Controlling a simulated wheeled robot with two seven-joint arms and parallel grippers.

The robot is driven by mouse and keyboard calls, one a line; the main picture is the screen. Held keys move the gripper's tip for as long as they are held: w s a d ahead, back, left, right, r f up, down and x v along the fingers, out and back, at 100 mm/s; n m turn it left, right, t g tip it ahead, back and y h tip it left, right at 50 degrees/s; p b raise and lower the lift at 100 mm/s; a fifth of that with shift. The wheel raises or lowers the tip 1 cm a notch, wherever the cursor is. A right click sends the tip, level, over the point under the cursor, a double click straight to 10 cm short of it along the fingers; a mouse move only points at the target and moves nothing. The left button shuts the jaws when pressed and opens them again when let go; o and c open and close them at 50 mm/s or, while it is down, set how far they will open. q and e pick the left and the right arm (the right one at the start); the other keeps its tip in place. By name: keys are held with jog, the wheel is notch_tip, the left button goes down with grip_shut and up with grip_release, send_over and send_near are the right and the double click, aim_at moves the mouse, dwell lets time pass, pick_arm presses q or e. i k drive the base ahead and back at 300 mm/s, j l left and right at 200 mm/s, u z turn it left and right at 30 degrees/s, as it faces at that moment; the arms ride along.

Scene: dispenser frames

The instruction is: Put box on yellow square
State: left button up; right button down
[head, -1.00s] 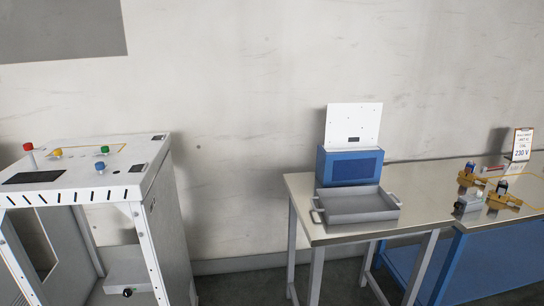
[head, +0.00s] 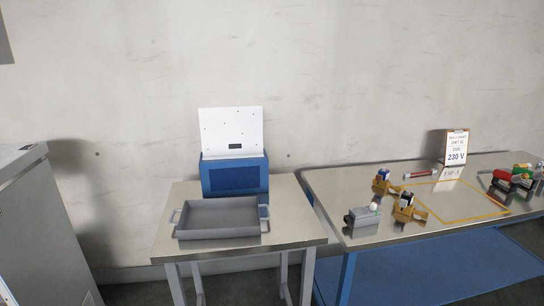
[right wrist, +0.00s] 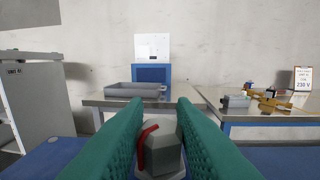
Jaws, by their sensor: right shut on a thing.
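The yellow square (head: 470,217) is a thin yellow outline on the metal top of the right table in the head view. My right gripper (right wrist: 158,103) shows in the right wrist view, with two green textured fingers shut on a grey box (right wrist: 163,153) with a curved red part on it. The fingers hide the box's sides. The held box is in front of the tables and apart from them. My left gripper is in neither view, and the head view shows neither gripper.
A grey tray (head: 218,232) and a blue case (head: 234,178) stand on the smaller table. Orange-based parts (head: 404,211), a grey block (head: 361,217) and a "230 V" sign (head: 456,148) surround the square. Its inside looks mostly clear. A grey cabinet (head: 45,230) stands left.

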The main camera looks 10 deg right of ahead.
aim_at(456, 202)
jog(key=l+z, duration=0.1)
jog(key=l, duration=1.25)
jog(key=i+l, duration=0.15)
jog(key=l, duration=1.15)
jog(key=i+l, duration=0.15)
jog(key=l, duration=0.25)
jog(key=i+l, duration=0.1)
jog(key=l, duration=0.3)
jog(key=i+l, duration=0.15)
jog(key=l, duration=0.25)
jog(key=i+l+z, duration=0.1)
jog(key=l, duration=0.3)
jog(key=i+l, duration=0.2)
jog(key=l, duration=0.15)
jog(key=i, duration=0.25)
